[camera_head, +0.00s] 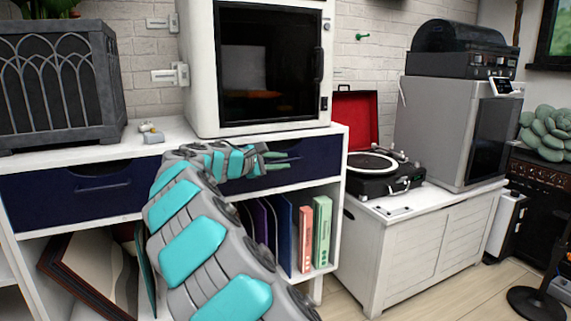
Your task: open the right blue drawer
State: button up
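The right blue drawer (312,151) is in the white cabinet under the printer, at the middle of the head view. Its dark navy front looks flush with the cabinet, so it appears closed. A slim handle (293,159) shows on its front, just right of my fingertips. My gripper (277,160) is in front of this drawer, its two green fingers apart with a small gap between them. I cannot tell whether the fingers touch the handle or reach around it. My arm hides the drawer's left part.
The left blue drawer (75,192) is closed. A white printer (203,70) and a dark planter box (48,85) stand on the cabinet top (150,150). A record player (385,180) sits on a white chest at the right.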

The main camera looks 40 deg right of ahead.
jog(key=shift+x, duration=1.05)
grip_shut()
dwell(0.7)
